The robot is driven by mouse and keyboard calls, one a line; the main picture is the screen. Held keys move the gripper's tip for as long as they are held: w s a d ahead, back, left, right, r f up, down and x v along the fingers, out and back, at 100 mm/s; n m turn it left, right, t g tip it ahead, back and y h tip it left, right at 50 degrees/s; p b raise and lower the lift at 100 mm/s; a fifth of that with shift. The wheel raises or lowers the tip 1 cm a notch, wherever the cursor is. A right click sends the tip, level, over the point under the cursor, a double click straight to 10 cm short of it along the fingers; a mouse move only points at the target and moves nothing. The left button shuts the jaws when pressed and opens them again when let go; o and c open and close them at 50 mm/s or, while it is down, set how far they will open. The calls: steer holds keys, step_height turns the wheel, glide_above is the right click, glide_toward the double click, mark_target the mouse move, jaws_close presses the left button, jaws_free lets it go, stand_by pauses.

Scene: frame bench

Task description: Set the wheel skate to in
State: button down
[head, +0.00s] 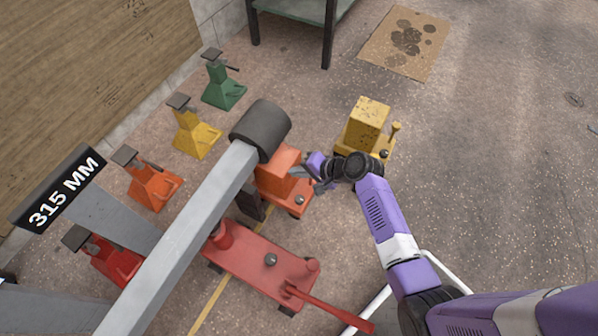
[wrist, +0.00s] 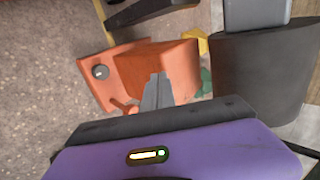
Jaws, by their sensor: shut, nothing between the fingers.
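An orange wheeled unit (head: 283,180) with a box-like block and a dark round knob stands beside the grey beam's end. A similar yellow unit (head: 367,125) stands to its right, partly behind my arm. A low red trolley (head: 258,262) with a long handle is in front. No label tells which is the wheel skate. My gripper (head: 308,172) is at the right side of the orange block. In the wrist view the orange unit (wrist: 172,68) lies in front of my shut, empty fingers (wrist: 157,85). I cannot tell whether they touch it. The fingers hide part of the block.
The grey beam (head: 188,228) ends in a dark cylinder (head: 261,130), close to the gripper in the wrist view. Green (head: 223,88), yellow (head: 197,135), orange (head: 153,184) and red (head: 117,258) stands line the left. A bench (head: 300,12) is at the back.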

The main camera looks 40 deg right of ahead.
mark_target(278, 165)
steer(key=shift+w+a+p, duration=0.2)
steer(key=shift+w+a, duration=0.1)
steer(key=shift+w, duration=0.5)
steer(key=shift+w+a+p, duration=0.2)
steer(key=shift+w+a, duration=0.1)
steer(key=shift+w, duration=0.55)
steer(key=shift+w+a+p, duration=0.2)
steer(key=shift+w+a, duration=0.1)
steer(key=shift+w, duration=0.5)
